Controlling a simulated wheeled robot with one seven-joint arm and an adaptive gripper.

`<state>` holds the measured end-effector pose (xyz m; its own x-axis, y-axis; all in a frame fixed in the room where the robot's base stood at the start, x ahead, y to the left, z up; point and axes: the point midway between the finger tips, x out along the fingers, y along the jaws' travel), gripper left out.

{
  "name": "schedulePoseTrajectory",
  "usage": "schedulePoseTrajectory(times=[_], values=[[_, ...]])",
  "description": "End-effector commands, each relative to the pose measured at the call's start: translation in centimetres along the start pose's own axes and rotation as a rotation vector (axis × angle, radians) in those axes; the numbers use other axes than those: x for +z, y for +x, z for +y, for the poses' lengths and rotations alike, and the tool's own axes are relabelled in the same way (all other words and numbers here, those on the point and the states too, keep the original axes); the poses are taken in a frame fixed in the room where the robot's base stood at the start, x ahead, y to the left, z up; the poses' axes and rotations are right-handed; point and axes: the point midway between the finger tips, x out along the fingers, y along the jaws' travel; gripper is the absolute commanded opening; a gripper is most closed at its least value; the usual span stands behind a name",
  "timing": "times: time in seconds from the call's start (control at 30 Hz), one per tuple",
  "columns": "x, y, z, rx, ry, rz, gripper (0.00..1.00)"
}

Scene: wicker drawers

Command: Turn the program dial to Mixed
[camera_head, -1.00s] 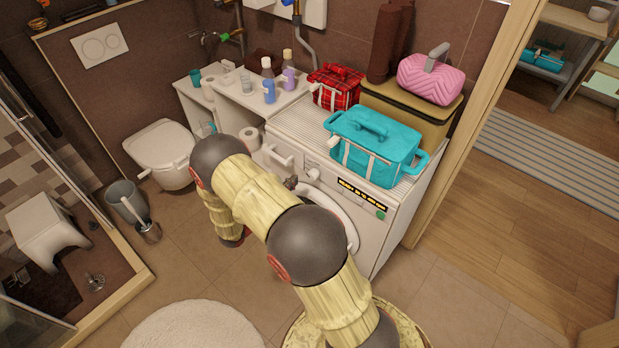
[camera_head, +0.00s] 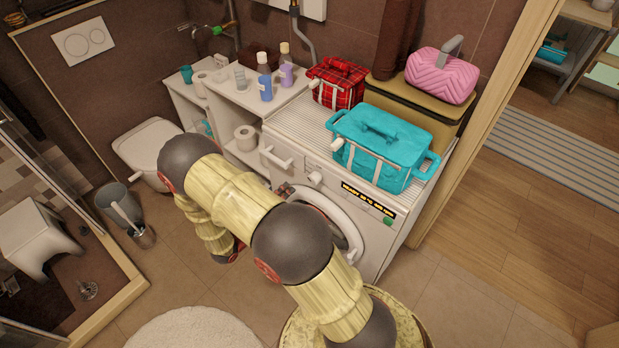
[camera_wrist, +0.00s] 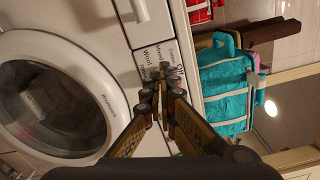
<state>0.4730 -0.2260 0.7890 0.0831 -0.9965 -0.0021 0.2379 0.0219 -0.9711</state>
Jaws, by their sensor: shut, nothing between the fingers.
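The program dial (camera_head: 315,179) is a white knob on the front panel of the white washing machine (camera_head: 399,222). In the wrist view, its label plate (camera_wrist: 151,57) carries words that look like Wool, Mixed, Cotton and Off. My gripper (camera_wrist: 163,76) is shut and empty, its dark fingertips together in front of the lower part of this plate. The fingertips hide the knob there, so its setting and any contact cannot be told. In the head view my gripper (camera_head: 285,189) shows small, just left of and below the dial.
The round door (camera_wrist: 58,95) is left of my fingers in the wrist view. The detergent drawer handle (camera_head: 277,158) is left of the dial. A turquoise bag (camera_head: 384,147) and a red plaid bag (camera_head: 335,84) stand on top. A lit display (camera_head: 368,198) is to the right.

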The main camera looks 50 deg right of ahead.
Motion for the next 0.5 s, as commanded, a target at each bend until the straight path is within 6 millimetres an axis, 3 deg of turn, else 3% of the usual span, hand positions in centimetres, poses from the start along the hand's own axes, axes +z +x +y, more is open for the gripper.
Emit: schedulePoseTrajectory(times=[0.2,0.5], values=[[-0.2,0.0,-0.1,-0.002,-0.2,0.005,0.0],[-0.3,1.6,0.0,-0.003,-0.245,0.008,0.0]])
